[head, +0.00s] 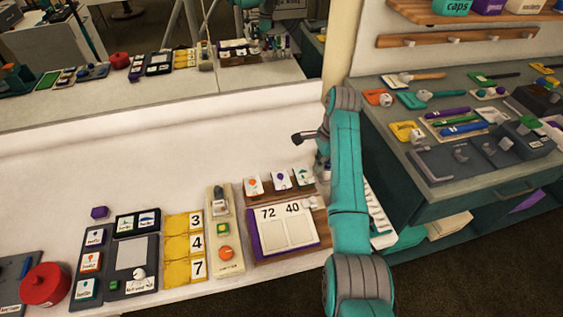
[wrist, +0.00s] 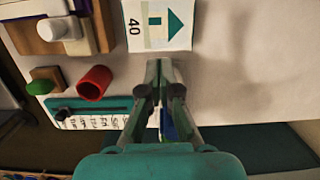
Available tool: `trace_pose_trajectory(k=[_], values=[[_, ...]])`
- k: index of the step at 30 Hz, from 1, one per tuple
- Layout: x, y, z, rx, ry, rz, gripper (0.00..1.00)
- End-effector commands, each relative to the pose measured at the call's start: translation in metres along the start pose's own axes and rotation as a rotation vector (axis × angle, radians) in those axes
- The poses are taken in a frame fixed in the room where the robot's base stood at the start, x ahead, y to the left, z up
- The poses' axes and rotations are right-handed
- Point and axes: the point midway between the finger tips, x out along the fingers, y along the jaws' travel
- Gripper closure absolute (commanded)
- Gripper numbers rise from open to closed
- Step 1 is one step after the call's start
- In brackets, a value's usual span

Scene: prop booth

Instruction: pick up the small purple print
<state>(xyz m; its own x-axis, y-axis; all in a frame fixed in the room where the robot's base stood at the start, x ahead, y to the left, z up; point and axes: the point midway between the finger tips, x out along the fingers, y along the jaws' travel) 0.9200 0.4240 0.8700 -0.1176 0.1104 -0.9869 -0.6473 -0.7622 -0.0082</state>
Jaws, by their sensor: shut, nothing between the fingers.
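A small white card with a purple mark (head: 281,179) stands in a wooden rack behind the 72/40 board (head: 252,238). I cannot tell which is the small purple print. My gripper is mostly hidden behind my arm in the head view, right of the rack. In the wrist view my gripper (wrist: 166,72) is shut and empty, its tips by a white card with a green arrow and 40 (wrist: 157,22). No small purple print is clear there.
A grey bench (head: 440,165) with tools stands at the right.

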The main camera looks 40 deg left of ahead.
Motion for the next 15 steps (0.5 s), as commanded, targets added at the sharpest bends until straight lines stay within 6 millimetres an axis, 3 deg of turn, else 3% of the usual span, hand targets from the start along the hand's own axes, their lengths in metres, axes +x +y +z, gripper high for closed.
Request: trace_pose_trajectory(k=[8,15], values=[[0.004,-0.001,0.020,0.001,-0.010,0.009,1.00],[0.011,0.000,0.062,0.001,-0.009,0.008,1.00]])
